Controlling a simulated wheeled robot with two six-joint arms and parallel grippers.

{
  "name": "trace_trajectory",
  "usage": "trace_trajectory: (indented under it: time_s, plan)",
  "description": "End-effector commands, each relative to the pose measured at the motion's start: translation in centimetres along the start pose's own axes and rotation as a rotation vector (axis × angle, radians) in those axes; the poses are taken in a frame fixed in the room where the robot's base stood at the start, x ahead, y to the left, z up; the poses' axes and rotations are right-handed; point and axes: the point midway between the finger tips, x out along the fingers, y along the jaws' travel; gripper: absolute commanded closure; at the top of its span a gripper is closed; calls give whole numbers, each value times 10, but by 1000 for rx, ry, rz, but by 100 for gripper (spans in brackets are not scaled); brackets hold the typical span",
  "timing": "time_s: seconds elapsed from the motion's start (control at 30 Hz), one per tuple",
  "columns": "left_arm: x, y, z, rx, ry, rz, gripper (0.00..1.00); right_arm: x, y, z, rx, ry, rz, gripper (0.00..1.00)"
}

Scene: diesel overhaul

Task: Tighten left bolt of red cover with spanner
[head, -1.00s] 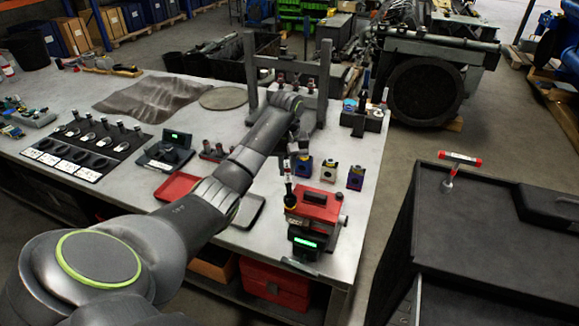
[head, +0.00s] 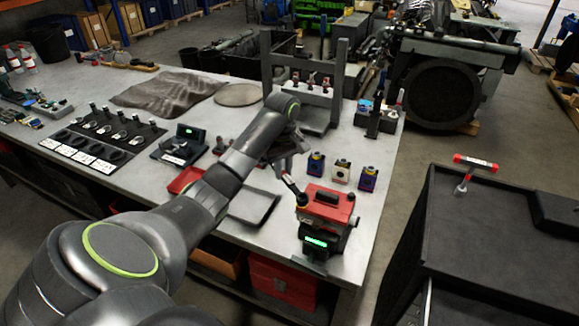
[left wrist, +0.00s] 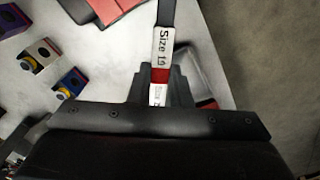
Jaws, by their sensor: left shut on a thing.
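The red cover (head: 326,203) sits on top of a dark unit with a green-lit display near the bench's front right corner. My left gripper (head: 288,172) is shut on a spanner (head: 291,187), just behind and left of the cover. The spanner slants down to the cover's left end, where its head meets a dark round part; the left bolt itself is too small to make out. In the left wrist view the spanner (left wrist: 163,48) has a white "Size" label and a red band, and runs out of the top edge beside the red cover (left wrist: 112,8). My right gripper is not in view.
Small blue, white and purple blocks (head: 341,171) stand behind the cover. A dark tray (head: 252,205) lies left of it, and a grey press-like frame (head: 302,85) rises behind. A red T-handled tool (head: 474,165) stands on the black cabinet at right.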

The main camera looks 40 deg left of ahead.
Motion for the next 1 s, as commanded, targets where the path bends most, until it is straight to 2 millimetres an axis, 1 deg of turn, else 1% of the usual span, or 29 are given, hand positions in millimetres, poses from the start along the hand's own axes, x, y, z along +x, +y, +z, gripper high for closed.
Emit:
trace_trajectory:
  time_s: [0.1, 0.2, 0.5, 0.8, 1.0]
  plan:
    - [0, -7, -1, -74, 1, 1, 100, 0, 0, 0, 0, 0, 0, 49]
    - [-1, -9, 0, -96, 1, 2, 100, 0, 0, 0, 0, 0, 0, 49]
    - [0, -9, 0, -95, 0, 2, 100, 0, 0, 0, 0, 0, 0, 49]
    - [14, -8, 0, -93, -1, 1, 100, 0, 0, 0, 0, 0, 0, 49]
    - [16, -8, 0, -93, 0, 2, 100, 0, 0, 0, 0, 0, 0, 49]
